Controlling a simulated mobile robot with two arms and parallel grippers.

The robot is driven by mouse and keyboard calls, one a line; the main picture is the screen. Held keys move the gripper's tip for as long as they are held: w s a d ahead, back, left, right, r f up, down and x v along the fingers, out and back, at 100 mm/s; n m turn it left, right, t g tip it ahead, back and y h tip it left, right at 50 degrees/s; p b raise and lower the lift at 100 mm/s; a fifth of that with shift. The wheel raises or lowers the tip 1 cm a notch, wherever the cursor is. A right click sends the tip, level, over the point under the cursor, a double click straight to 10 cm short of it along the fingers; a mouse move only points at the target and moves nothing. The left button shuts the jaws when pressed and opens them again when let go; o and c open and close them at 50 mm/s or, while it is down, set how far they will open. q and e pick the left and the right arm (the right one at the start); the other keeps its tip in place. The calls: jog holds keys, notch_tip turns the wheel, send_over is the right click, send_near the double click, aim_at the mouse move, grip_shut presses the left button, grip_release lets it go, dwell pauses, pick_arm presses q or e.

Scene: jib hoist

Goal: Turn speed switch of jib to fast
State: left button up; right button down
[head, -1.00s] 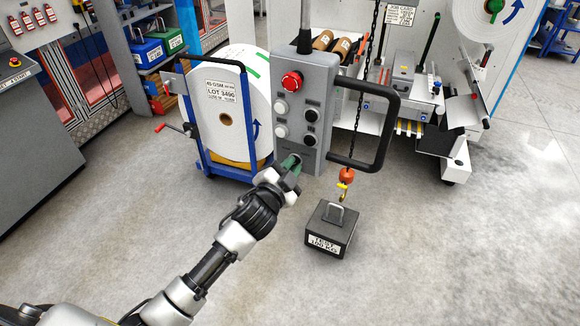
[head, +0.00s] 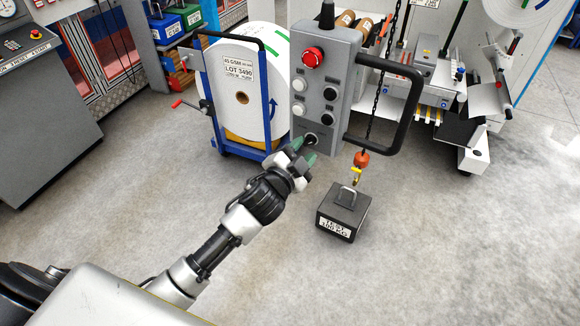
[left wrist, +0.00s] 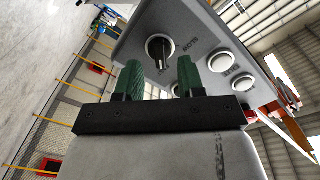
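The grey jib pendant (head: 333,75) hangs upright, with a red stop button and several white and black buttons. Its dark speed switch (head: 311,139) is a round knob at the bottom of the front face. My right gripper is out of view.
A black handle (head: 410,105) sticks out from the pendant's right side. A chain with an orange hook block (head: 361,159) hangs by a black test weight (head: 342,213) on the floor. A paper roll (head: 238,80) on a blue cart stands behind left. The front floor is clear.

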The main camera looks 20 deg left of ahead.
pick_arm(q)
jog(key=s+a+b, duration=0.1)
jog(key=s+b, duration=0.1)
jog(key=s, duration=0.6)
jog(key=shift+s+a, duration=0.2)
jog(key=shift+s, duration=0.05)
